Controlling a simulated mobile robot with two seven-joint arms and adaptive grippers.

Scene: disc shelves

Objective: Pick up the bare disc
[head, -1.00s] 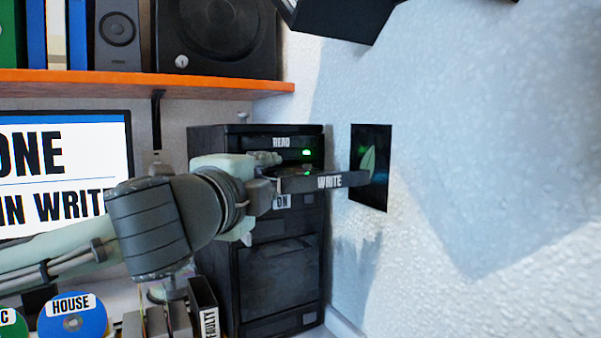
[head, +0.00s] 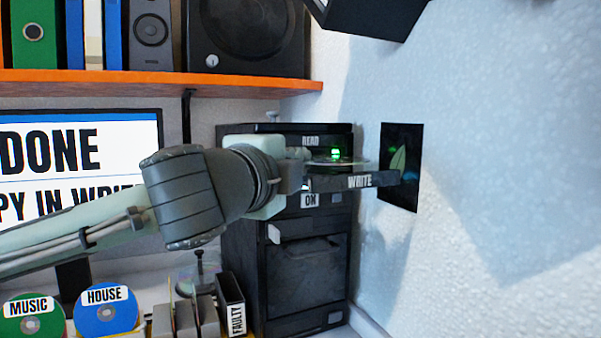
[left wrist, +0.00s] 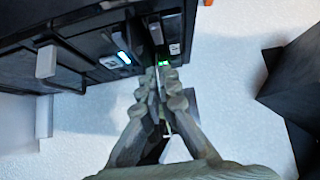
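The bare disc (head: 345,163) is a thin, pale, see-through disc, seen nearly edge-on in the head view. It is just above the open tray marked WRITE (head: 359,181), which sticks out of the dark computer tower (head: 300,250). My left gripper (head: 305,157) is at the disc's left edge, in front of the tower, and looks shut on it. In the left wrist view the two fingers (left wrist: 164,97) are close together with a thin edge between them, beside the tower's front (left wrist: 95,45). My right gripper is in neither view.
An orange shelf (head: 150,82) with speakers and binders hangs above. The MUSIC disc (head: 30,318), the HOUSE disc (head: 107,310) and a case marked FAULTY (head: 232,305) stand below. A white wall (head: 480,150) closes the right side.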

